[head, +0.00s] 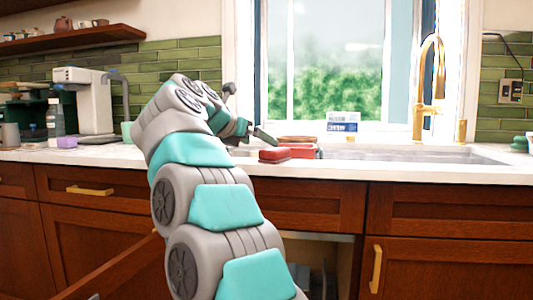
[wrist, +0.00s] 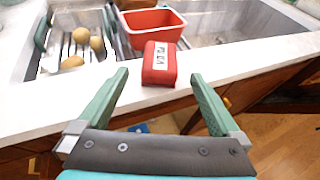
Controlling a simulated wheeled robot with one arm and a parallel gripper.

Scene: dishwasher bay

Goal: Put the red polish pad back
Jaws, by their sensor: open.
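The red polish pad (wrist: 159,63) is a small red block with a pale printed label. It rests on the white counter near the front edge, just in front of a red open container (wrist: 152,27). In the head view the pad (head: 274,155) shows at the sink's near edge, beside the red container (head: 300,150). My gripper (wrist: 158,80) is open and empty, its green fingers spread on either side of the pad's near end. I cannot tell how high the fingers are above it. In the head view my gripper (head: 262,136) is partly hidden by my arm.
The steel sink (wrist: 225,20) lies behind the pad. A rack (wrist: 75,45) with several yellowish round items stands at left. A gold faucet (head: 430,95) and a blue-white box (head: 343,122) are at the back. A lower cabinet door (head: 115,270) hangs open. The counter (wrist: 265,55) at right is clear.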

